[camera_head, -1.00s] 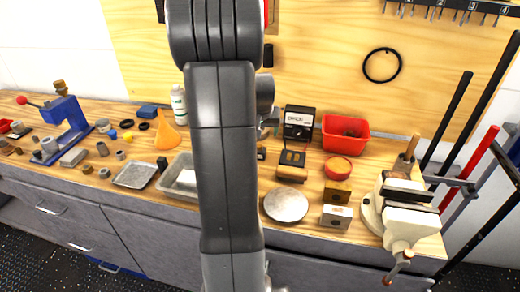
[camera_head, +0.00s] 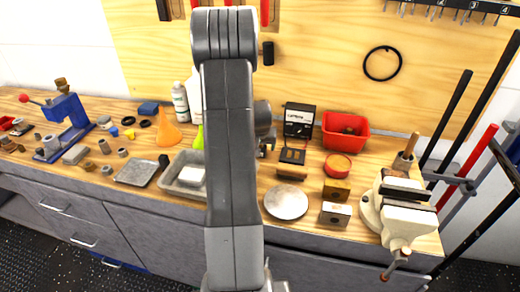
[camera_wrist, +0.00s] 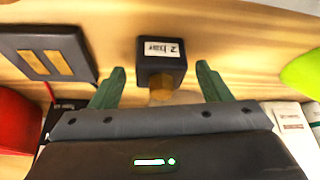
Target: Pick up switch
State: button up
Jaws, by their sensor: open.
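A small black box with a white "2 bar" label and a brass-coloured knob, which looks like the switch (camera_wrist: 161,62), sits on the wooden bench in the wrist view. My gripper (camera_wrist: 160,70) shows there as two green fingers spread apart, one on each side of the box in the picture. No contact shows, and the fingers look empty. How far the box lies beyond the fingertips is hard to tell. In the head view my arm hides the fingers and most of the bench around them.
A black meter (camera_head: 299,120) and a red bin (camera_head: 345,131) stand right of my arm. White bottles (camera_head: 180,103) and a lime-green thing (camera_wrist: 302,74) are on the other side. A round metal plate (camera_head: 286,202), a metal tray (camera_head: 186,174) and a vise (camera_head: 402,205) are nearer the front edge.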

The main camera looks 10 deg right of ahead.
jog(key=shift+w+f, duration=0.1)
jog(key=shift+f, duration=0.05)
jog(key=c, duration=1.2)
jog(key=shift+o, duration=0.2)
